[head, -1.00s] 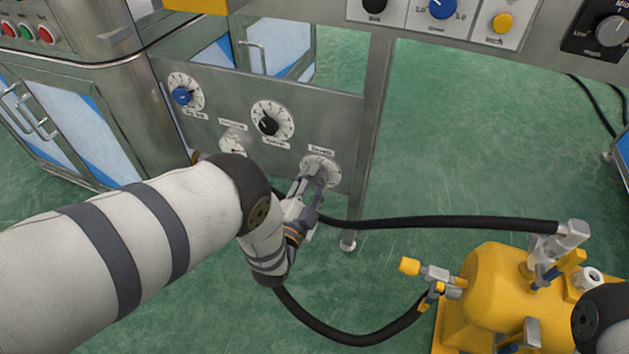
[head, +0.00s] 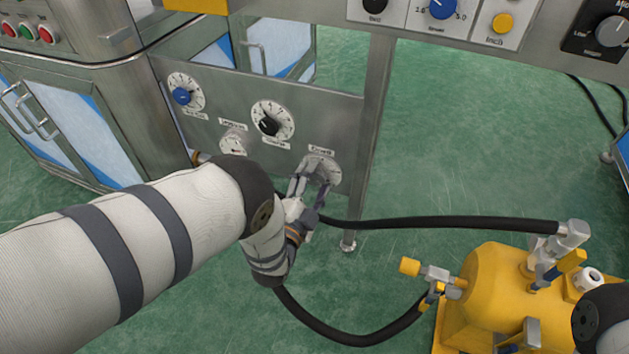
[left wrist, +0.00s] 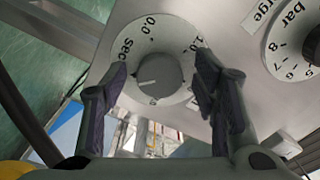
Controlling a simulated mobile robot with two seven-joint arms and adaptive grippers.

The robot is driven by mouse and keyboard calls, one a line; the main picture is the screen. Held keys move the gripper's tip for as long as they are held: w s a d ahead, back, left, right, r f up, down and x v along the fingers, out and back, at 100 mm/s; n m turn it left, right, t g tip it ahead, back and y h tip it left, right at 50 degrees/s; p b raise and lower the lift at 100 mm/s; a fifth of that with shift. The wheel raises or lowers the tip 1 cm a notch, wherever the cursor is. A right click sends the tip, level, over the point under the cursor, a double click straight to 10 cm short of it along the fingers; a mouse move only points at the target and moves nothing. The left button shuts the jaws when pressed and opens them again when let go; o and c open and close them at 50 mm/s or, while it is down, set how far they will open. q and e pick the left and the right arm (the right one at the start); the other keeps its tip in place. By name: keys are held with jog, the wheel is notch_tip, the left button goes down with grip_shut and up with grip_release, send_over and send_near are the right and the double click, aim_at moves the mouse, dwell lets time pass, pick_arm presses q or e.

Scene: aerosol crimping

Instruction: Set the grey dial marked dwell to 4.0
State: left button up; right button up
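The grey dial (left wrist: 160,78) sits on a round white scale plate marked "0.0" and "sec" in the left wrist view. A pale mark on its knob points to the lower left there. In the head view, the dial's plate (head: 331,170) is low on the steel panel, partly hidden by my fingers. My left gripper (head: 310,182) is at this dial. Its fingers are spread on either side of the knob in the left wrist view (left wrist: 162,76), with visible gaps. My right gripper is out of view.
A blue-knobbed dial (head: 181,96), a black-knobbed dial (head: 269,126) and a small gauge (head: 233,146) share the panel (head: 335,110). A black hose (head: 440,223) runs below, to a yellow tank (head: 497,285) at the lower right.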

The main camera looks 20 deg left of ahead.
pick_arm(q)
jog(key=s, duration=1.2)
jog(key=shift+a, duration=0.15)
